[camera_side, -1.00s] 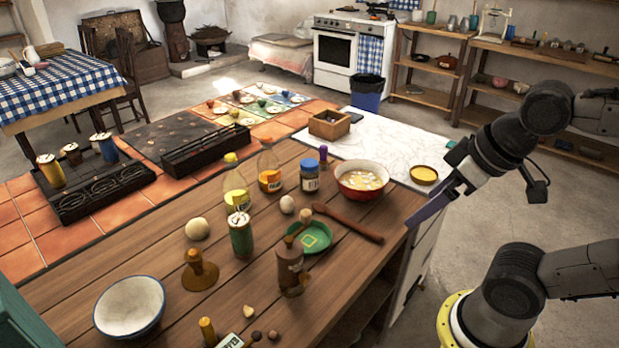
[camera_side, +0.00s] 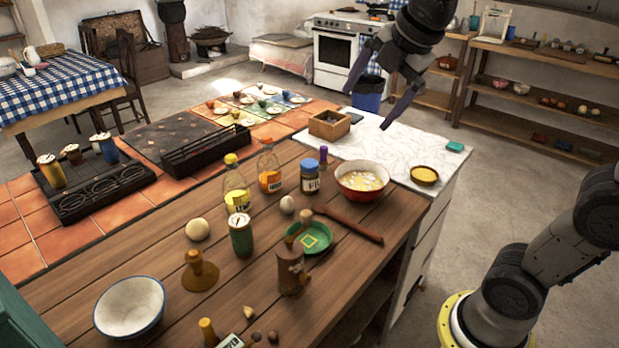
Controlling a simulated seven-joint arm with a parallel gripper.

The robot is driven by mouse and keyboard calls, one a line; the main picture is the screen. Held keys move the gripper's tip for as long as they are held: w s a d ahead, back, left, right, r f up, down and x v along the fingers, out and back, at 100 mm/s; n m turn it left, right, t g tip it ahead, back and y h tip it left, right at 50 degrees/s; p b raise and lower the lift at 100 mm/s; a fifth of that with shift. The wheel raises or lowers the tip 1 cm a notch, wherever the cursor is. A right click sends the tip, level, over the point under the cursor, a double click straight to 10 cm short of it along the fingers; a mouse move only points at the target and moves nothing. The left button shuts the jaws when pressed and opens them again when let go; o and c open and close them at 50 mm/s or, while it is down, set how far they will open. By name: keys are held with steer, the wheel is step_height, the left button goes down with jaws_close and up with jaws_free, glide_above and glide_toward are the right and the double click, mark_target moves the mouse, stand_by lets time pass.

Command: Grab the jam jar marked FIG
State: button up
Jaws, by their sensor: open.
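A small glass jar with a blue lid (camera_side: 310,177) stands upright on the wooden counter, between an orange-labelled bottle and a red bowl. It has a pale label whose letters are too small to read surely, so I cannot confirm FIG. No other jar of this kind shows clearly. My gripper (camera_side: 368,110) is open and empty, its two fingers spread and pointing down. In the picture it is above and to the right of the jar, in front of the white marble top, apart from everything.
Close around the jar are the orange-labelled bottle (camera_side: 269,172), a purple-capped item (camera_side: 323,155), the red bowl of food (camera_side: 362,181) and an egg (camera_side: 287,205). A wooden box (camera_side: 329,125) stands behind. The marble top (camera_side: 395,150) is mostly clear.

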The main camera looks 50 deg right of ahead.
steer(key=w+d+n, duration=0.2)
steer(key=w+n, duration=0.1)
steer(key=w, duration=0.4)
steer(key=n+g, duration=0.4)
steer(key=n, duration=0.1)
glide_above(308, 164)
steer(key=a, duration=0.3)
step_height(308, 164, down, 16)
steer(key=shift+m+g, duration=0.3)
steer(key=shift+g, duration=0.2)
steer(key=d+f, duration=0.1)
steer(key=f, duration=0.3)
steer(key=d+f, duration=0.1)
steer(key=f, duration=0.8)
steer(key=shift+s+d+f, duration=0.15)
steer(key=shift+d+f, duration=0.2)
steer(key=shift+d, duration=0.05)
steer(key=shift+w+d+f, duration=0.1)
steer(key=shift+d+f, duration=0.1)
steer(key=shift+f, duration=0.75)
steer(key=shift+w+d+f, duration=0.1)
steer(key=shift+d+f, duration=0.15)
steer(key=shift+f, duration=0.75)
steer(key=shift+w+d+f, duration=0.1)
steer(key=shift+d+f, duration=0.1)
steer(key=shift+f, duration=0.75)
